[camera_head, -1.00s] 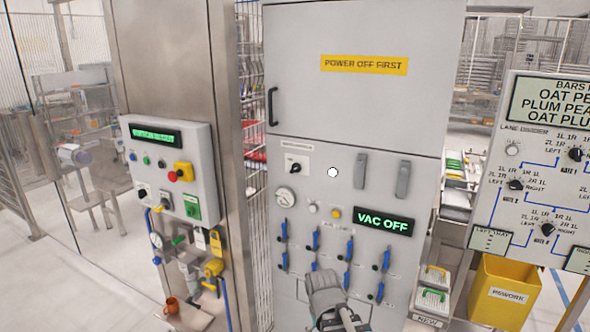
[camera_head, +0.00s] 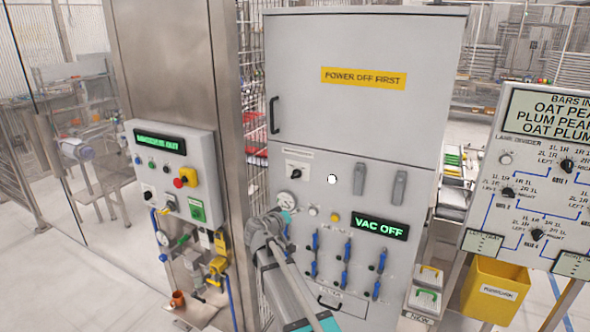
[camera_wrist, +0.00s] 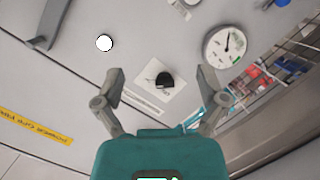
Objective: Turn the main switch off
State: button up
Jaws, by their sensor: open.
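The main switch (camera_head: 297,166) is a small black rotary knob on a white plate, at the upper left of the grey cabinet's lower panel. It also shows in the wrist view (camera_wrist: 164,81), where a thin label strip lies beside its plate. My gripper (camera_wrist: 162,78) is open and empty, with the knob framed between its two fingertips; it looks apart from the panel, though the exact gap cannot be told. In the head view my gripper (camera_head: 288,214) is small and partly hidden by my arm, just below the switch. The knob's setting is too small to read.
A round gauge (camera_wrist: 226,45) sits near the switch. Two grey handles (camera_head: 379,187) and a "VAC OFF" display (camera_head: 380,226) are on the same panel. Blue-handled valves (camera_head: 346,258) lie below. A control box (camera_head: 176,175) is on the left post.

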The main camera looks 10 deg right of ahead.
aim_at(293, 176)
jog(key=w+a+r+n+t+p, duration=0.1)
jog(key=w+a+r+t, duration=0.2)
jog(key=w+a+r, duration=0.1)
notch_tip(293, 176, up, 2)
jog(key=shift+w+a+n+t, duration=0.3)
jog(key=shift+w+a, duration=0.05)
jog(key=shift+a, duration=0.45)
jog(key=x, duration=1.3)
jog(key=shift+w+d, duration=0.25)
jog(key=shift+w, duration=0.1)
jog(key=c, duration=1.2)
jog(key=shift+o, duration=0.2)
